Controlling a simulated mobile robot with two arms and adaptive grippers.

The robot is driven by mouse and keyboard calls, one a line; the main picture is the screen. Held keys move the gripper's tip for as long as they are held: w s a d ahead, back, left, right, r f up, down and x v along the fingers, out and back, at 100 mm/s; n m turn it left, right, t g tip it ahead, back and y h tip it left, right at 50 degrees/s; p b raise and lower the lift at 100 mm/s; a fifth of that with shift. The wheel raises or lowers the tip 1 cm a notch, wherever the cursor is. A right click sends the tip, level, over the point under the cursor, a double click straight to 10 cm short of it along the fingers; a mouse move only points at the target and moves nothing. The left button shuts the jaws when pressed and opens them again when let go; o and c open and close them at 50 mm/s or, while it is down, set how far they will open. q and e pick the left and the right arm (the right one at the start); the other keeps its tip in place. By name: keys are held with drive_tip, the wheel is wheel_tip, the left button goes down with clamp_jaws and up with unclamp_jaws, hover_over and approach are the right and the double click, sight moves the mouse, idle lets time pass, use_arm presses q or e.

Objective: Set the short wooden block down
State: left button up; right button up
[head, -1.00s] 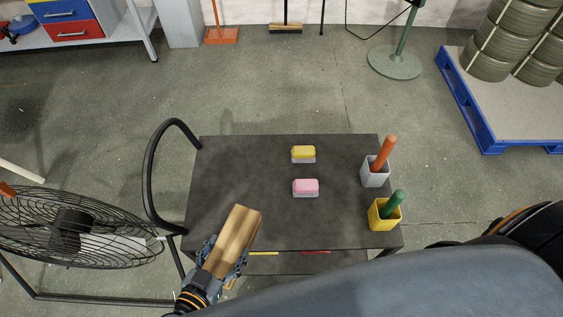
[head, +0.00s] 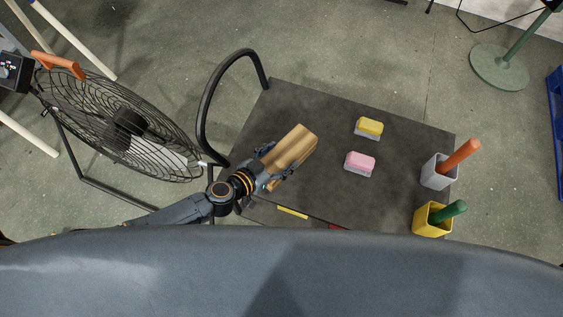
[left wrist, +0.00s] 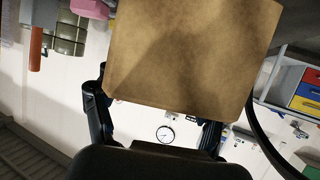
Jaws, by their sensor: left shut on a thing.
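The short wooden block (head: 293,148) is light brown with grain stripes. My left gripper (head: 275,160) is shut on its near end, and the block points up and right over the left part of the dark cart top (head: 320,185). I cannot tell from the head view whether the block touches the top. In the left wrist view the block (left wrist: 190,55) fills the upper middle between the two fingers (left wrist: 155,115). My right gripper is not in view.
A yellow-topped block (head: 369,127) and a pink-topped block (head: 360,163) lie right of the wooden block. A grey cup (head: 436,173) and a yellow cup (head: 428,220) stand at the right edge. A black handle (head: 204,105) rises at the left, beside a fan (head: 120,125).

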use_arm(q)
drive_tip(key=shift+w+d+f, duration=0.15)
drive_tip(key=shift+w+f, duration=0.4)
drive_tip(key=shift+w+f+b, duration=0.2)
drive_tip(key=shift+f+b, duration=0.55)
drive_tip(key=shift+f, duration=0.2)
drive_tip(key=shift+w+f+b, duration=0.15)
drive_tip(key=shift+f+b, duration=0.6)
drive_tip(key=shift+f, duration=0.2)
drive_tip(key=shift+f, duration=0.2)
drive_tip(key=o, duration=1.7)
drive_tip(key=shift+c, duration=0.2)
